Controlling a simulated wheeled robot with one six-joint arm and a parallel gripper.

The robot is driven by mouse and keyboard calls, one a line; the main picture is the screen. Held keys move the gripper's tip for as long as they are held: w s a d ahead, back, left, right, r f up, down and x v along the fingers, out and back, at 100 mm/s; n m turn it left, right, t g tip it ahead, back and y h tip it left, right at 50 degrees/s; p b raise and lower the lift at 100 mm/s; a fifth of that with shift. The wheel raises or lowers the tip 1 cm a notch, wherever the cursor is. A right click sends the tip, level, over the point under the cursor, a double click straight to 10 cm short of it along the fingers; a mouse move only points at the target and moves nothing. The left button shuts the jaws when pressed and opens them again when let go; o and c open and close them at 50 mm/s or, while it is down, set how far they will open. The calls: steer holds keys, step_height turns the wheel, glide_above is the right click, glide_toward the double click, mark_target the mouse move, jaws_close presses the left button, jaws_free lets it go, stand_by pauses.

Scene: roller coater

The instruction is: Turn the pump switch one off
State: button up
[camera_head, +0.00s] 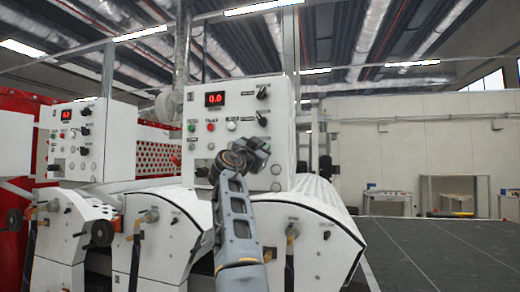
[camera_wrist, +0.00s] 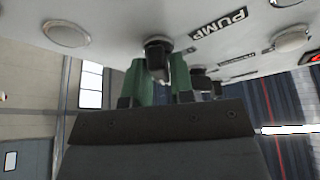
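The wrist view shows a black rotary knob (camera_wrist: 158,47) on a white panel, beside a black label reading PUMP (camera_wrist: 219,35). My gripper (camera_wrist: 160,75) has its two green fingers on either side of this knob's handle. The fingers are spaced apart with the handle between them; I cannot tell whether they press on it. In the head view my gripper (camera_head: 245,158) is in front of the lower part of the machine's white control panel (camera_head: 206,142), and it hides the knob there.
The panel bears a red display reading 0.0 (camera_head: 214,99), two black switches at its right (camera_head: 262,92) (camera_head: 262,118), and buttons. More dark knobs (camera_wrist: 200,80) lie close to my gripper's right in the wrist view. A second control panel (camera_head: 84,140) stands left. Open floor (camera_head: 440,255) lies right.

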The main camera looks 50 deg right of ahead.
jaws_close()
steer(key=shift+n, duration=0.3)
steer(key=shift+n+t+y+p, duration=0.55)
steer(key=shift+n+t, duration=0.7)
steer(key=shift+n, duration=1.5)
steer(key=shift+n+t+y+p, duration=0.3)
steer(key=shift+n+t+y, duration=0.65)
steer(key=shift+n, duration=1.75)
steer(key=shift+n+t+y+p, duration=0.45)
steer(key=shift+n+t, duration=1.05)
steer(key=shift+n, duration=1.55)
steer(key=shift+o, duration=2)
jaws_free()
